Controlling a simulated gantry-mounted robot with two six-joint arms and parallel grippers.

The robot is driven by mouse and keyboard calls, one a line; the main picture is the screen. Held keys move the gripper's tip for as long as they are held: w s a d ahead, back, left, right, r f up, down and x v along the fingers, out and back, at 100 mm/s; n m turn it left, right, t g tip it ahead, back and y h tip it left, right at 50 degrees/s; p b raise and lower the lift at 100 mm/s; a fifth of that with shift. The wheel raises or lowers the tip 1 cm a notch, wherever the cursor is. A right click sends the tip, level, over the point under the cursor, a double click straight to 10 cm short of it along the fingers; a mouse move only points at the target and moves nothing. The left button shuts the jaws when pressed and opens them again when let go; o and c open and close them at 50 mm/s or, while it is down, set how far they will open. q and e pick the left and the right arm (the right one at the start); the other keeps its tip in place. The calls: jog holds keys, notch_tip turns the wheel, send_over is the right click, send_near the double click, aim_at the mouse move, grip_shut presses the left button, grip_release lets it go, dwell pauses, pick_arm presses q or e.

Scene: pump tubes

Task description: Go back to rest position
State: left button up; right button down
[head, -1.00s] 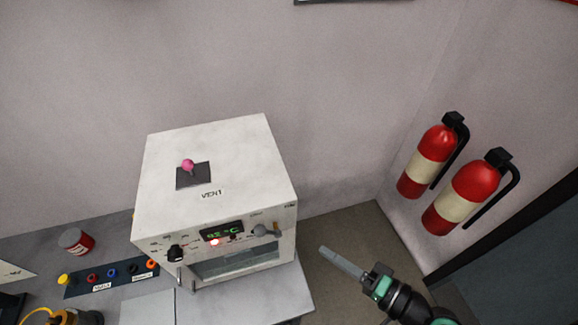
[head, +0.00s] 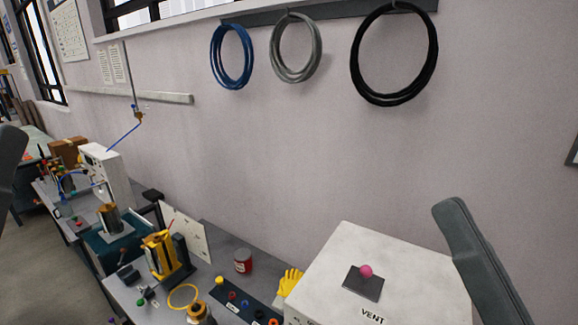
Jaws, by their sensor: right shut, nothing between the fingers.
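My right gripper (head: 450,212) shows as a dark grey shape reaching up from the lower right, close to the camera. It is shut and holds nothing. It overlaps the right side of the white VENT box (head: 385,265) in the picture. A dark grey part of my left arm (head: 10,170) cuts in at the left edge. Its fingers cannot be made out.
The grey bench (head: 215,238) runs along the wall with a red can (head: 243,262), a yellow glove (head: 290,282), a yellow pump-like device (head: 160,253) and a white instrument (head: 105,172). Blue (head: 232,83), grey (head: 296,76) and black (head: 393,101) hoses hang above.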

jog(key=d+r+t+h+p, duration=0.1)
jog(key=r+h+p, duration=0.3)
jog(key=r+p, duration=0.5)
jog(key=d+r+m+t+h+p, duration=0.1)
jog(key=d+r+t+h+p, duration=0.1)
jog(key=r+p, duration=0.7)
notch_tip(320, 180, up, 6)
jog(key=shift+d+f+h, duration=0.1)
jog(key=shift+d+h, duration=0.65)
jog(key=shift+h, duration=0.45)
jog(key=shift+s, duration=0.1)
